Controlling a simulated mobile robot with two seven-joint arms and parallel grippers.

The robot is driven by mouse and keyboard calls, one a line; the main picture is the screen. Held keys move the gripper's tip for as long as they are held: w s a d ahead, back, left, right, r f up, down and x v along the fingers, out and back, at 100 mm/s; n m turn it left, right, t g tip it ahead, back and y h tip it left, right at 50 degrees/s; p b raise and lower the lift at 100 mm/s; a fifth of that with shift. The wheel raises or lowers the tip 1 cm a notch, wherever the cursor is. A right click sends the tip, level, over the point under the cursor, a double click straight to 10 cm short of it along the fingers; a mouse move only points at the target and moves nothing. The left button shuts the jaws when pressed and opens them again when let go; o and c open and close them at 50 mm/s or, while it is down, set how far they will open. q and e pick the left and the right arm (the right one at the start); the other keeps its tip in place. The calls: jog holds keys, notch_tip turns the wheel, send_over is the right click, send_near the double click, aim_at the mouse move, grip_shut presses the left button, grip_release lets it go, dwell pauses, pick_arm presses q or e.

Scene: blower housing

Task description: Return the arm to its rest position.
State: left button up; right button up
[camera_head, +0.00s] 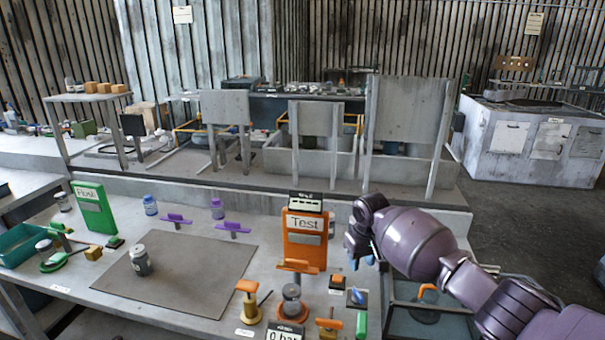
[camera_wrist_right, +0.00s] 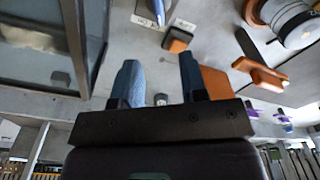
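My right arm (camera_head: 415,243), purple and dark, comes in from the lower right of the head view. Its right gripper (camera_head: 361,262) hangs over the right part of the workbench, just right of the orange "Test" stand (camera_head: 305,240). In the right wrist view the two blue fingers of the gripper (camera_wrist_right: 157,72) stand apart with nothing held between them. An orange part lies close beside one finger in that view; I cannot tell whether they touch. My left arm and gripper are not in view.
A glass-sided bin (camera_head: 428,322) stands below my right forearm. A grey mat (camera_head: 190,280) carries a small jar (camera_head: 139,260). A green "Flush" stand (camera_head: 92,208) and teal tray (camera_head: 22,246) are at left.

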jog(key=w+a+r+n+t+y, duration=0.3)
jog(key=w+a+r+t+y, duration=0.1)
jog(key=a+r+t, duration=0.5)
jog(key=s+d+f+m+h, duration=0.1)
jog(key=s+d+f, duration=0.4)
jog(key=s, duration=0.9)
jog(key=s+d+f+m+t+h, duration=0.1)
jog(key=s+d+f, duration=0.4)
jog(key=s+f, duration=0.5)
jog(key=s+d+f+m+t+h, duration=0.1)
jog(key=s+d+f, duration=0.5)
jog(key=s, duration=1.2)
notch_tip(320, 180, down, 2)
jog(key=shift+m+h, duration=0.7)
jog(key=shift+m, duration=0.4)
jog(key=shift+d, duration=0.1)
